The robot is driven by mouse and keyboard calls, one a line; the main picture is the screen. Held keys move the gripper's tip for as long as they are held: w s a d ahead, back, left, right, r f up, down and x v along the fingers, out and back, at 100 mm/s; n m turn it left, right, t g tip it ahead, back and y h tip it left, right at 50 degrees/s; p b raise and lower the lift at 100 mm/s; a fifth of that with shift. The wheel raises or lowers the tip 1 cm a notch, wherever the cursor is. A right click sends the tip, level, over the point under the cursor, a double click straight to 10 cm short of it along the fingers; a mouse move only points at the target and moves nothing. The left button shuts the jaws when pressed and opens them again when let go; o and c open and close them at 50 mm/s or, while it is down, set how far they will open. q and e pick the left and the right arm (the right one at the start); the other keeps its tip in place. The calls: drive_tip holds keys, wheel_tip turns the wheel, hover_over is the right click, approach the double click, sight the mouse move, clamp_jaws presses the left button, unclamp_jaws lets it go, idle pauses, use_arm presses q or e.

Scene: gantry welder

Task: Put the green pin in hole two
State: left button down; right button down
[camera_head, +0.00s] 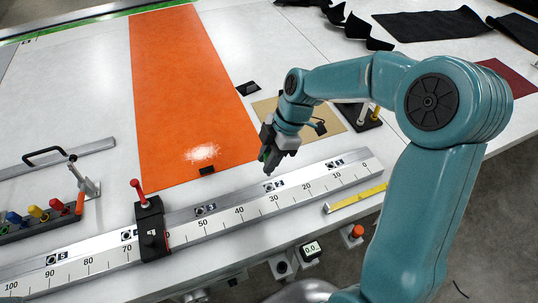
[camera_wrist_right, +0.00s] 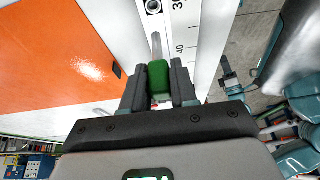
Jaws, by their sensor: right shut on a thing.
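My right gripper (camera_head: 271,157) is above the far edge of the ruled metal rail (camera_head: 232,217). In the right wrist view my gripper (camera_wrist_right: 158,88) is shut on the green pin (camera_wrist_right: 157,76), with the green handle between the fingers and the grey metal shank pointing away toward the rail. In the head view only a sliver of the green shows at the fingers. Hole two (camera_head: 268,187) is beside its label, just below the gripper in the picture. A rail hole (camera_wrist_right: 153,6) shows beyond the shank, apart from it. My left gripper is not in view.
A black clamp with a red handle (camera_head: 150,229) sits on the rail to the left. A rack (camera_head: 38,226) with blue, yellow and red pins stands at far left. An orange mat (camera_head: 180,95) lies behind the rail. A yellow ruler (camera_head: 355,199) lies at front right.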

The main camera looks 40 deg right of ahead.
sight(269, 175)
drive_tip(key=shift+s+f+b, duration=0.1)
drive_tip(key=shift+f+b, duration=0.4)
drive_tip(key=shift+f, duration=0.4)
drive_tip(key=shift+d+f+b, duration=0.1)
drive_tip(key=shift+f+b, duration=0.85)
drive_tip(key=shift+f, duration=0.8)
drive_tip(key=shift+f+b, duration=2.05)
drive_tip(key=shift+b, duration=0.3)
drive_tip(key=c, duration=0.8)
unclamp_jaws()
drive_tip(key=shift+r, duration=0.1)
drive_tip(key=v, duration=1.6)
drive_tip(key=shift+r, duration=0.15)
